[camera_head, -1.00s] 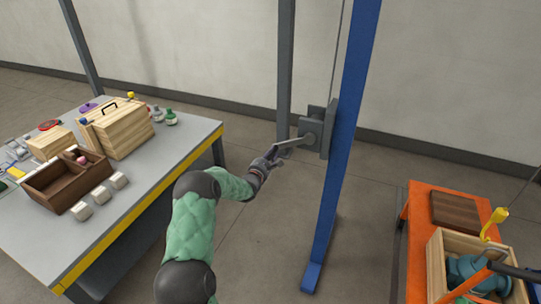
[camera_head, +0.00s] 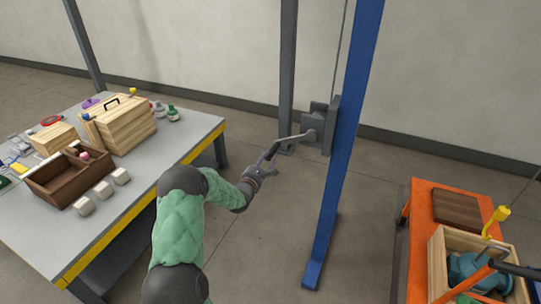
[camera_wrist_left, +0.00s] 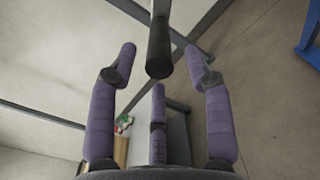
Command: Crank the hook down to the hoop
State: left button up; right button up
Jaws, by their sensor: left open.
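The grey winch (camera_head: 322,128) is mounted on the blue post (camera_head: 342,150), and its crank (camera_head: 290,139) points left, with the handle end (camera_head: 266,157) bent down. My left gripper (camera_head: 270,170) is open at the handle. In the left wrist view, the dark round handle (camera_wrist_left: 159,45) lies between the open fingers of my left gripper (camera_wrist_left: 162,62), with gaps on both sides. The yellow hook block (camera_head: 499,216) hangs on a cable at the right, above the wooden crate (camera_head: 437,265) holding a teal pump (camera_head: 466,268). I cannot clearly make out the hoop. My right gripper is not in view.
A grey workbench (camera_head: 150,190) with a yellow edge stands at the left, carrying wooden boxes, white blocks and small bottles. An orange table (camera_head: 422,200) at the right bears the crate and a dark board (camera_head: 455,208).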

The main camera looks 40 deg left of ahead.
pick_arm(q)
jog(key=v, duration=0.5)
jog(key=shift+s, duration=0.1)
dwell(1.1)
jog(key=s+d+f+m+g+h, duration=0.35)
jog(key=d+f+m, duration=0.45)
jog(key=d+f, duration=0.35)
jog(key=s+d+f+m+g+h, duration=0.25)
jog(key=d+f+m+g, duration=0.35)
jog(key=d+f, duration=0.6)
jog(key=s+d+f+m+g+h, duration=0.1)
jog(key=s+d+f+m+g, duration=0.2)
jog(key=s+d+m, duration=0.5)
jog(key=s+d+f+m+g+h, duration=0.1)
jog(key=s+d+f+m+g, duration=0.3)
jog(key=s, duration=1.2)
jog(key=d+m, duration=0.4)
jog(key=d, duration=0.2)
jog(key=shift+s+d+m, duration=0.25)
jog(key=shift+s+m, duration=0.05)
jog(key=shift+m, duration=0.1)
jog(key=shift+g, duration=0.25)
